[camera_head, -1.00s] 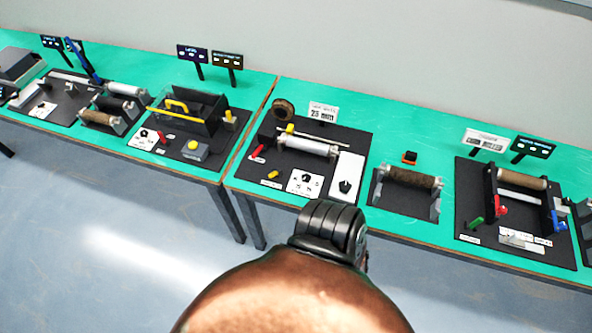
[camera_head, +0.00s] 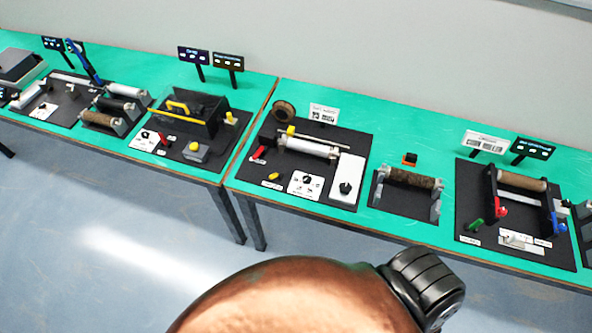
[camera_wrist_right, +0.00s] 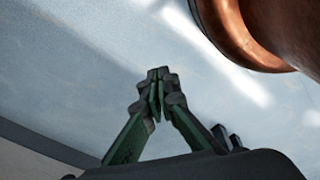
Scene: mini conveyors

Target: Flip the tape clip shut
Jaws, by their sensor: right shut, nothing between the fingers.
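I cannot tell which part is the tape clip. Small yellow parts show at the middle station in the head view: a yellow block (camera_head: 291,131) by the white roller (camera_head: 308,148), and a yellow piece (camera_head: 273,176) near the front edge of its black board. A red lever (camera_head: 260,153) is at that board's left. My right gripper (camera_wrist_right: 158,94) shows in the right wrist view, shut and empty, with grey floor behind it. It touches none of the stations. My left gripper is in neither view.
Green benches (camera_head: 220,165) carry several roller stations on black boards. A black bin with a yellow handle (camera_head: 177,106) stands left of the middle station. A brown roller stand (camera_head: 410,190) is to its right. Open floor (camera_head: 90,235) lies in front.

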